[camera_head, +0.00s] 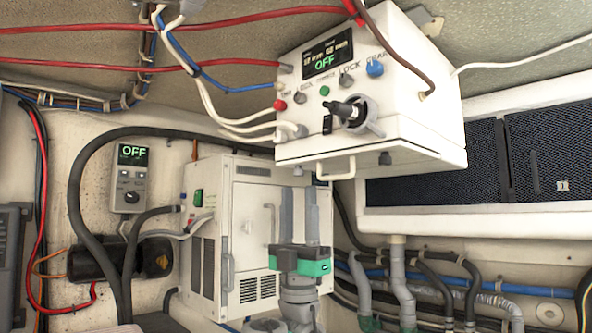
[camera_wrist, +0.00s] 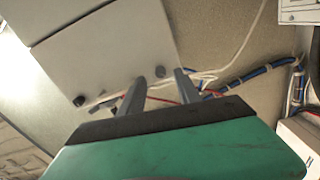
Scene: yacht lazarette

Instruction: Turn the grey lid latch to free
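A white box (camera_head: 340,90) hangs from the ceiling with a display reading OFF. Its front carries a grey knob (camera_head: 345,80) by a LOCK label and a black lever on a grey mount (camera_head: 352,112). Its lower lid has a white handle (camera_head: 335,168) and a small dark grey piece (camera_head: 385,158) underneath. I cannot tell which grey part is the lid latch. My gripper (camera_head: 306,195) points up below the box, its fingers apart and empty. In the wrist view the fingers (camera_wrist: 160,82) point towards the box's underside (camera_wrist: 110,45), where two dark round pieces show.
A white cabinet (camera_head: 250,230) stands behind my gripper. Red, blue and white cables run along the ceiling to the box's left. A vent panel (camera_head: 530,150) and pipes (camera_head: 400,270) are at right. A grey controller (camera_head: 130,180) reading OFF hangs at left.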

